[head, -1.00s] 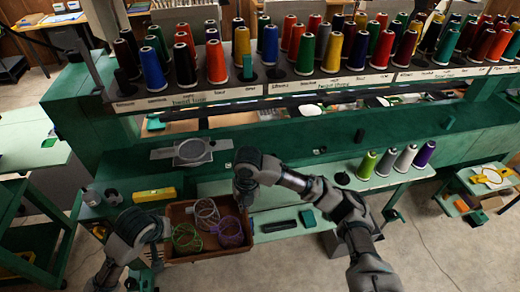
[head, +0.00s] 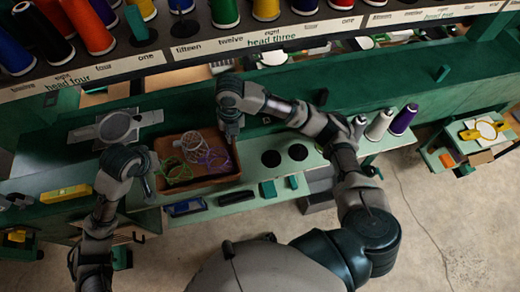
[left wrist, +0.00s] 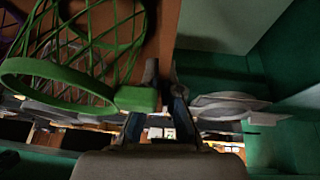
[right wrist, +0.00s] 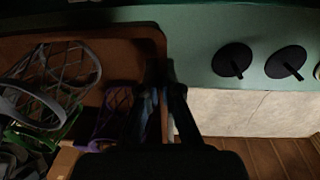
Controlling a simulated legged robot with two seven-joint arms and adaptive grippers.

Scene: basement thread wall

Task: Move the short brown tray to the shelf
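The short brown tray (head: 210,182) holds green, white and purple wire baskets. In the head view it is over the pale green shelf (head: 330,168), left of two black discs; I cannot tell if it rests there. My left gripper (head: 149,187) is at the tray's left wall. In the left wrist view its fingers (left wrist: 163,75) close on the brown wall, beside the green basket. My right gripper (head: 232,136) is at the right wall. In the right wrist view the wall (right wrist: 153,36) runs between its fingers (right wrist: 160,90), beside the purple basket.
Black discs (head: 271,158) and several thread spools (head: 380,124) stand along the shelf to the right. A blue tray (head: 187,207) and black tray (head: 237,198) lie at the front. A yellow level (head: 66,194) is at left. Spool racks stand above.

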